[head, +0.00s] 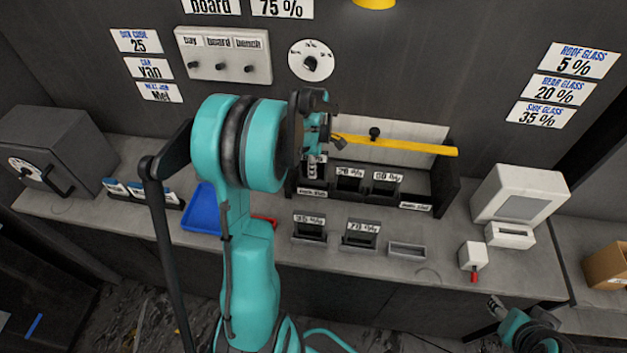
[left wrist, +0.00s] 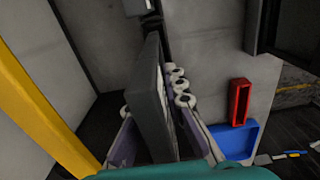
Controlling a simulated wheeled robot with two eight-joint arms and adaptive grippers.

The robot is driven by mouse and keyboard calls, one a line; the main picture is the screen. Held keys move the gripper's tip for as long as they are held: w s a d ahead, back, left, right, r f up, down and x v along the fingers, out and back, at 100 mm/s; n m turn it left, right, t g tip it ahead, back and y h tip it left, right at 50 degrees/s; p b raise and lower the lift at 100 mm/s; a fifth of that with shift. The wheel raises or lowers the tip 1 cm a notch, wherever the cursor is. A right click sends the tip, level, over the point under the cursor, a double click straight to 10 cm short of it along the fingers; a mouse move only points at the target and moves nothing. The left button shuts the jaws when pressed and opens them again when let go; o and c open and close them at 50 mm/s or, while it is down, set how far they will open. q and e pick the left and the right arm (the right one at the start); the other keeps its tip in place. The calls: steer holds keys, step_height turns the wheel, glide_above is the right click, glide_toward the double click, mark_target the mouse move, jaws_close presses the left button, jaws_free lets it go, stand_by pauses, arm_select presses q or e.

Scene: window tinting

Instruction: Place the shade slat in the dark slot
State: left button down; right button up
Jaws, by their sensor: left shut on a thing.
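My left gripper (head: 314,164) is over the left end of the dark rack (head: 446,190) at the back of the bench, mostly hidden by its own wrist. In the left wrist view its pale fingers close on a dark grey slat (left wrist: 152,105), which stands on edge between them. The slat's lower end and the slot beneath it are hidden, so I cannot tell whether it is inside a slot. Two dark slats with labels (head: 350,172) (head: 387,178) stand in the rack. My right gripper (head: 497,306) is low at the right, small and unclear.
A yellow bar (head: 400,147) runs above the rack. In front stand two labelled holders (head: 309,228) (head: 360,234) and an empty grey holder (head: 407,250). A blue tray (head: 202,207) lies left; a white machine (head: 520,195) stands right.

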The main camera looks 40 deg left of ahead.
mark_target(313, 184)
arm_select(q)
steer(key=shift+f+b, duration=0.45)
steer(key=shift+f, duration=1.6)
steer(key=c, duration=1.6)
jaws_free()
steer(key=shift+f, duration=0.15)
